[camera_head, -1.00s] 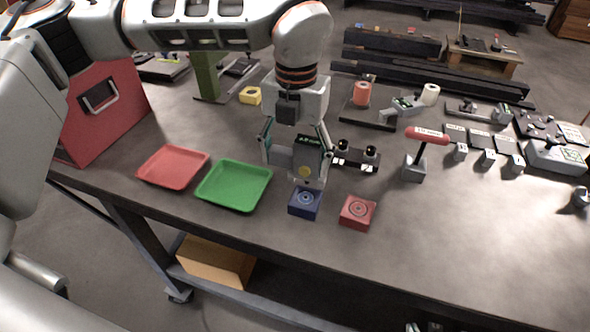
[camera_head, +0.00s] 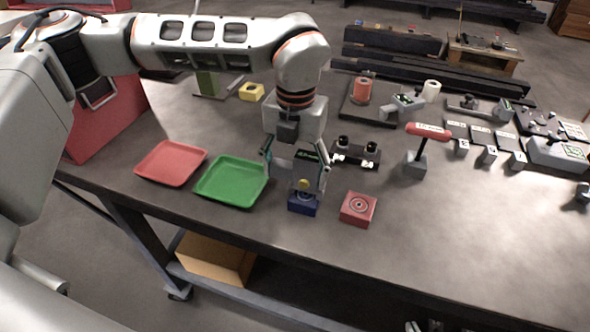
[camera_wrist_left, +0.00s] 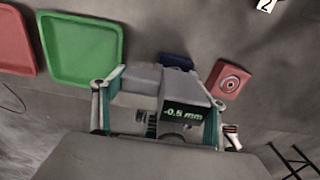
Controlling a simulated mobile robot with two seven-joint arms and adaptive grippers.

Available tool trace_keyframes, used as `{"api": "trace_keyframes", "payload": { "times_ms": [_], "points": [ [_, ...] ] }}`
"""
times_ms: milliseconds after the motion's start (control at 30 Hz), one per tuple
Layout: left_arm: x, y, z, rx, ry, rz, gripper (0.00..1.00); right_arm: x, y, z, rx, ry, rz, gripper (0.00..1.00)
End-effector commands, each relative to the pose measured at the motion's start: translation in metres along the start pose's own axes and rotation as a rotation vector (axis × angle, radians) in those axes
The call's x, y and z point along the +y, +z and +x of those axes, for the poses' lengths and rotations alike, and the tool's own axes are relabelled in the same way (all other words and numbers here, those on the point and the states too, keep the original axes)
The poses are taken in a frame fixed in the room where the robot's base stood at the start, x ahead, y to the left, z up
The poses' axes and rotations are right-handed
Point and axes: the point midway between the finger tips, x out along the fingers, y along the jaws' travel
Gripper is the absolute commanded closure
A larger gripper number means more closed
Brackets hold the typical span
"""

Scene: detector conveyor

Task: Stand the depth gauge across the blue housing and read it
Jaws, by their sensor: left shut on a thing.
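My right gripper is not in view.
A red housing (camera_head: 358,208) with a ringed top stands just right of the blue one. A green tray (camera_head: 232,202) and a red tray (camera_head: 171,183) lie to the left. A red-handled tool (camera_head: 427,131) stands upright to the right. The front right tabletop is clear.

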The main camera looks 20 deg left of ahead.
Motion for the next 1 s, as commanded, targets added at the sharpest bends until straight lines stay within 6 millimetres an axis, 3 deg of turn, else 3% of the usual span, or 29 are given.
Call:
{"api": "trace_keyframes", "payload": {
  "times_ms": [33,100,567,733,1000],
  "points": [
    [0.000,0.000,0.002,0.001,0.000,0.000,0.26,0.000,0.002,0.001,-0.001,0.000,0.000,1.00],
    [0.000,0.000,0.001,0.000,0.000,0.000,0.11,0.000,0.002,0.000,-0.003,-0.001,0.000,1.00],
    [0.000,0.000,-0.005,0.000,0.000,0.000,0.11,0.001,-0.006,-0.003,0.003,0.000,0.000,1.00],
    [0.000,0.002,-0.025,-0.006,-0.001,-0.001,0.11,0.002,-0.013,-0.006,0.009,0.001,0.001,1.00],
    [0.000,0.001,-0.083,-0.005,-0.001,-0.001,0.11,0.000,-0.004,-0.001,0.005,0.000,0.001,1.00]
  ]
}}
